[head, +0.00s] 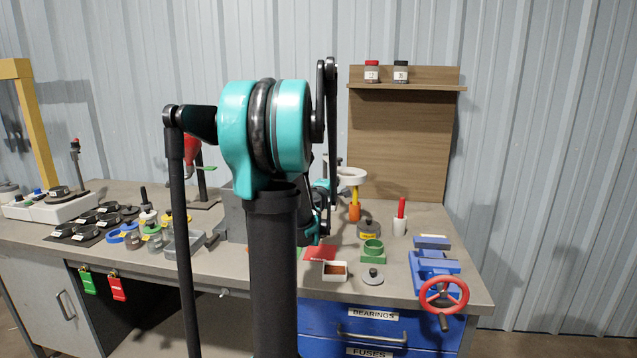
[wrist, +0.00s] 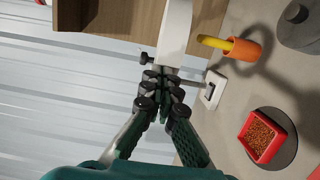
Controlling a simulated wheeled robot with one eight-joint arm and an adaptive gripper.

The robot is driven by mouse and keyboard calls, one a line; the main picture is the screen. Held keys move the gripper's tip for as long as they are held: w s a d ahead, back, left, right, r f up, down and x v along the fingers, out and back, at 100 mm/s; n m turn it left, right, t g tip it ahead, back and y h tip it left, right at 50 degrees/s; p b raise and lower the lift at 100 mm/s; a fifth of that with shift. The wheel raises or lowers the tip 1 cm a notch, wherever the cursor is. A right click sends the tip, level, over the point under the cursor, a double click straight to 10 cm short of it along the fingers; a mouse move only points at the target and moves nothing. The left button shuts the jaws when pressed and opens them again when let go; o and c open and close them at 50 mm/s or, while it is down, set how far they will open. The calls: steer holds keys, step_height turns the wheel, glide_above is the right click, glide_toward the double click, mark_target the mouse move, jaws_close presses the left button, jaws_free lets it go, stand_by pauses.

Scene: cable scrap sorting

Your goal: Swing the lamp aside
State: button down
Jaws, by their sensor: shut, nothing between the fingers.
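The lamp (head: 351,176) shows in the head view as a white ring-shaped head at the back of the bench, partly hidden behind my arm. In the wrist view, a white part that looks like the lamp (wrist: 175,30) runs down from the top edge, with a dark knob at its side. My gripper (wrist: 160,82) is shut and empty, its fingertips at the lower end of this white part. I cannot tell whether they touch it. In the head view my arm hides the fingers.
An orange holder (wrist: 232,46) with a yellow handle stands close to the right of the fingertips. A red box of brown granules (wrist: 267,137) is at lower right. A wooden back panel with a shelf (head: 407,87) rises behind. A blue vise (head: 436,270) is at the right.

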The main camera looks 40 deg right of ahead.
mark_target(364, 177)
steer(key=shift+t, duration=0.3)
steer(key=s+d, duration=0.1)
steer(key=d, duration=0.2)
steer(key=s+d, duration=0.2)
steer(key=d, duration=0.1)
steer(key=s+d, duration=0.1)
steer(key=d, duration=0.2)
steer(key=shift+s, duration=0.4)
steer(key=d+n+t+y, duration=0.6)
steer(key=d, duration=1.4)
steer(key=shift+w+d+y, duration=0.2)
steer(key=shift+d+y, duration=0.1)
steer(key=shift+y, duration=0.1)
